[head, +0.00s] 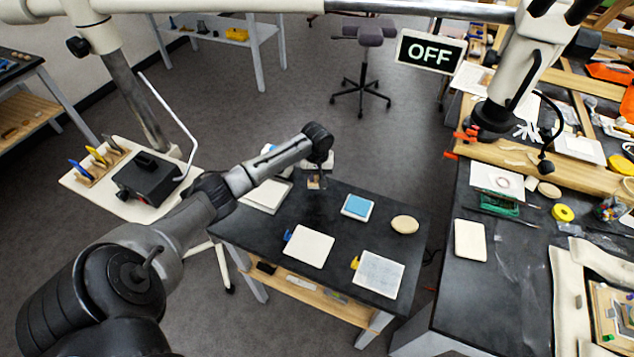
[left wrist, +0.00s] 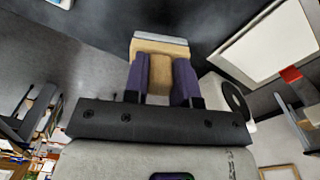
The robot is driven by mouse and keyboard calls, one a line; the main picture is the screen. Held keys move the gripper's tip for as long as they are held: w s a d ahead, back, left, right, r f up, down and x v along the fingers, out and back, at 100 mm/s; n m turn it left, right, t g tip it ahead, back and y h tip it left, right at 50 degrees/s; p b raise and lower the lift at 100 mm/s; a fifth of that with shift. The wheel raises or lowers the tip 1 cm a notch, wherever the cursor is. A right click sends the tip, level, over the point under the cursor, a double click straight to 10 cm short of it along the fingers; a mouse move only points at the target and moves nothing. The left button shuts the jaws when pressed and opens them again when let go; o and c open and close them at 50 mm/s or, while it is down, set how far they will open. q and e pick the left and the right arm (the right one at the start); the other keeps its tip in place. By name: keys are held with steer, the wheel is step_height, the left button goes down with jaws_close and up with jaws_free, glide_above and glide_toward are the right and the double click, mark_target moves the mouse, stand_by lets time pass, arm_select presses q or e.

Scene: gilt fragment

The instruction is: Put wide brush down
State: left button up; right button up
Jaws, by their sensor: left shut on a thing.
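My left gripper (head: 318,172) is over the back left part of the small dark table (head: 270,230). In the left wrist view its purple fingers (left wrist: 163,82) are shut on the wide brush (left wrist: 160,50), a tan block with a pale grey far edge. In the head view the wide brush (head: 314,184) is a small tan patch beneath the gripper, partly hidden. I cannot tell whether it touches the table. My right gripper is not in view.
The small table holds white pads (head: 310,248), a blue pad on a white dish (head: 357,206) and a cream oval (head: 404,224). A white tray (head: 264,198) lies left of the gripper. A cluttered workbench (head: 440,285) stands at the right. Dark tabletop shows between the items.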

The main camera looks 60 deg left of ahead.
arm_select(q)
step_height(320, 180, down, 3)
steer(key=shift+f, duration=0.1)
steer(key=shift+f, duration=0.15)
steer(key=o, duration=0.8)
steer(key=shift+o, duration=0.2)
